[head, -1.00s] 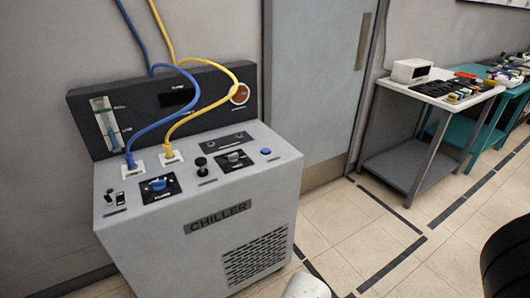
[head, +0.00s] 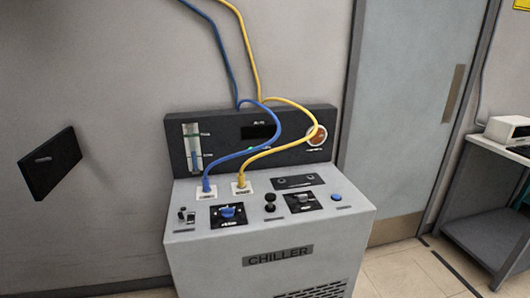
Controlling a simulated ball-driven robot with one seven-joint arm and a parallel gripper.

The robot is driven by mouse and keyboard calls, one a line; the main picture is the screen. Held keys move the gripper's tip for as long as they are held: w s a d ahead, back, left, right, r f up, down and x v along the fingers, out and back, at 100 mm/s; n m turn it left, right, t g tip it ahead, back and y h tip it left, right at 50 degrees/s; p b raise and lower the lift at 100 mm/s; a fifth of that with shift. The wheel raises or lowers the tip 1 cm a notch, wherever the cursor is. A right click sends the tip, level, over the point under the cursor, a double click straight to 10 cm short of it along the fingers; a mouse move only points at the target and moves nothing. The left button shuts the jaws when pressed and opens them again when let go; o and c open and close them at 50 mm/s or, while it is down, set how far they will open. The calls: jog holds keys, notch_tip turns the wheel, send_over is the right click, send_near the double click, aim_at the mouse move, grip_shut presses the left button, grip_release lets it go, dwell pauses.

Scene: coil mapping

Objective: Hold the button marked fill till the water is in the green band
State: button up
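The chiller (head: 265,235) is a grey cabinet with a dark upright back panel, standing against the wall. A round blue button (head: 336,197) sits at the right of its top, with a small label below it too small to read. A clear level gauge (head: 192,147) is at the left of the back panel. It has a greenish mark near its upper part and a bluish one lower down. I cannot tell the water level exactly. My gripper is not in view.
A blue hose (head: 240,157) and a yellow hose (head: 270,148) run from the chiller top up the wall. A blue knob (head: 228,212) and black controls (head: 270,201) share the top. A grey door (head: 410,120) and a table (head: 485,200) are to the right.

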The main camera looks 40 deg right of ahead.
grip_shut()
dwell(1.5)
